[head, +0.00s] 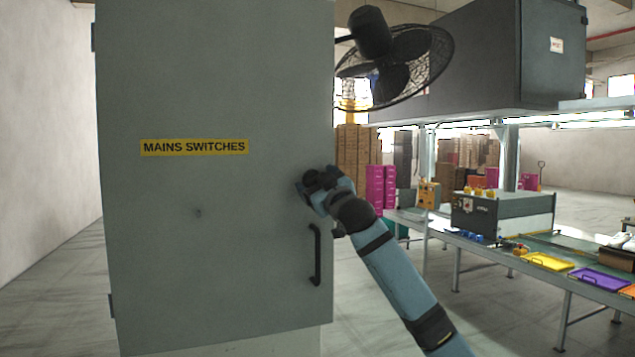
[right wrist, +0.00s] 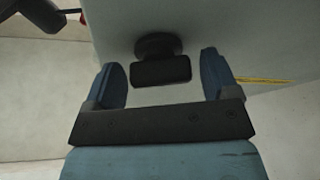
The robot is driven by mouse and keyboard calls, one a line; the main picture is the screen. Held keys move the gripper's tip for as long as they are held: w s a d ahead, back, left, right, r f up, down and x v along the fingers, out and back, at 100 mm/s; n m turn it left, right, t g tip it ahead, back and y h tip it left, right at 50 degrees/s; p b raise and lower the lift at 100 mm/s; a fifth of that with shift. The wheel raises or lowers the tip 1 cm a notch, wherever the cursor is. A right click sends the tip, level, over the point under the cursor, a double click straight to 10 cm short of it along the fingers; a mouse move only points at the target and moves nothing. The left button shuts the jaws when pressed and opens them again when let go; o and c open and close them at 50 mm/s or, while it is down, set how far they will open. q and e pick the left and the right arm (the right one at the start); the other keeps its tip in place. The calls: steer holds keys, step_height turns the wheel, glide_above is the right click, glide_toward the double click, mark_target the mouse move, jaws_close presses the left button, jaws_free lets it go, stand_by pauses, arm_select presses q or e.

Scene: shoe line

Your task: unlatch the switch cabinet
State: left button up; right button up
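The grey switch cabinet (head: 215,230) stands at the left of the head view with its door shut and a yellow MAINS SWITCHES label (head: 194,147). A black bar handle (head: 315,255) sits low near the door's right edge. My right gripper (head: 315,187) is at the door face above this handle. In the right wrist view my right gripper (right wrist: 161,62) is open. The black latch knob (right wrist: 160,70), with its flat grip on a round base, lies between the two fingers, with gaps on both sides. In the head view my gripper largely hides the knob. My left gripper is not in view.
A black fan (head: 400,60) hangs right of the cabinet's top. A conveyor bench (head: 465,245) with yellow and purple trays runs along the right. A dark overhead box (head: 480,55) is above it. Open floor (head: 50,290) lies left of the cabinet.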

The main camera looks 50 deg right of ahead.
steer(key=c, duration=0.7)
steer(key=m+h+b, duration=0.1)
steer(key=m+h, duration=0.1)
steer(key=m, duration=0.1)
steer(key=shift+a+f, duration=0.1)
steer(key=m+g+h, duration=0.1)
steer(key=m, duration=0.2)
steer(key=shift+m+b, duration=0.3)
steer(key=shift+m, duration=0.1)
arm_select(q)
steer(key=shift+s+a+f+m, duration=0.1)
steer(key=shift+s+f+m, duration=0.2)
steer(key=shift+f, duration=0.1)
arm_select(e)
steer(key=shift+m+g+h, duration=0.3)
steer(key=shift+m+h, duration=0.2)
steer(key=shift+m, duration=0.1)
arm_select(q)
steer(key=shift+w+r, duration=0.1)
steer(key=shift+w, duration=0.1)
arm_select(e)
steer(key=o, duration=0.9)
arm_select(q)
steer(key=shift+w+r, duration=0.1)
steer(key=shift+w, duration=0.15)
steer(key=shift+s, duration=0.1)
